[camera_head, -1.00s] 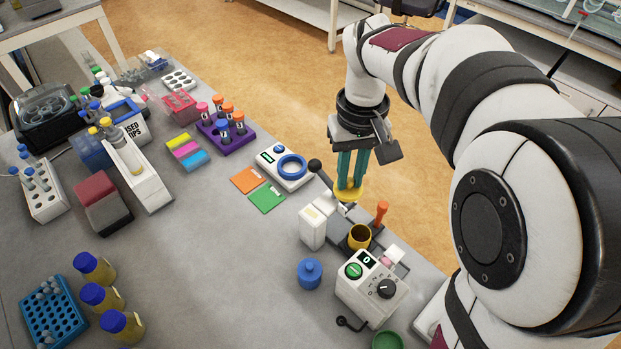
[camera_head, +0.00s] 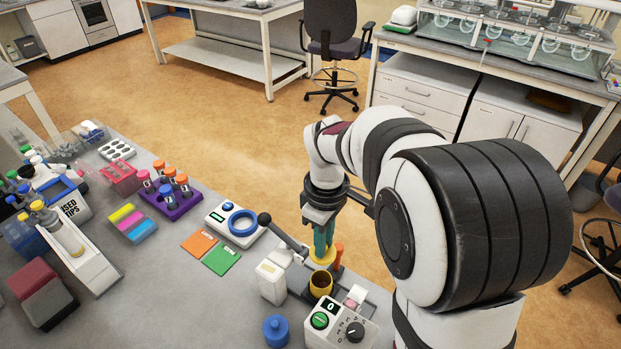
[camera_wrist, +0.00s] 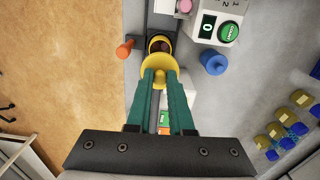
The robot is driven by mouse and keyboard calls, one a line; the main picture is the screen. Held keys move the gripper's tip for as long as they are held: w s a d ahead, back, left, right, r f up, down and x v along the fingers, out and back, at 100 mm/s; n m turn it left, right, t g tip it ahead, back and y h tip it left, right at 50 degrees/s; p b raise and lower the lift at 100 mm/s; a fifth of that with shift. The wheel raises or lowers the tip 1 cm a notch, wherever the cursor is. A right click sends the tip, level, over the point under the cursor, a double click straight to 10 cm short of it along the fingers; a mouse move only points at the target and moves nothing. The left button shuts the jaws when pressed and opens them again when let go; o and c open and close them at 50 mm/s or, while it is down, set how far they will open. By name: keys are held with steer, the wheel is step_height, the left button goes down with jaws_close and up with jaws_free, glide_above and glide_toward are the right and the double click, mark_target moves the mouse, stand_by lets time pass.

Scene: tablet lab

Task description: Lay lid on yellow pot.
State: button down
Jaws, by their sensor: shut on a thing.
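The yellow pot (camera_head: 321,284) stands open at the bench edge in the head view, its dark inside showing. It also shows near the top of the wrist view (camera_wrist: 160,42), partly covered by the lid. The yellow lid (camera_head: 322,258) is a round disc held in the air, just beyond the pot in the head view. My gripper (camera_head: 323,248) points down and is shut on the lid from above. In the wrist view its green fingers flank the middle of the lid (camera_wrist: 158,71). The exact height of the lid above the pot is hard to tell.
An orange handle (camera_head: 338,257) stands close beside the pot. A white control box (camera_head: 340,326) stands in front, and a white block (camera_head: 271,282) to the left. A lever with a black knob (camera_head: 264,219) lies behind. A blue lidded pot (camera_head: 276,330) stands front left.

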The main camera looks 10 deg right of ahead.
step_height(320, 180, down, 3)
steer(key=shift+r+n, duration=0.1)
steer(key=shift+n, duration=1)
step_height(320, 180, down, 6)
steer(key=shift+f, duration=0.4)
stand_by(1.0)
steer(key=shift+c, duration=1.6)
jaws_free()
steer(key=shift+r, duration=4.25)
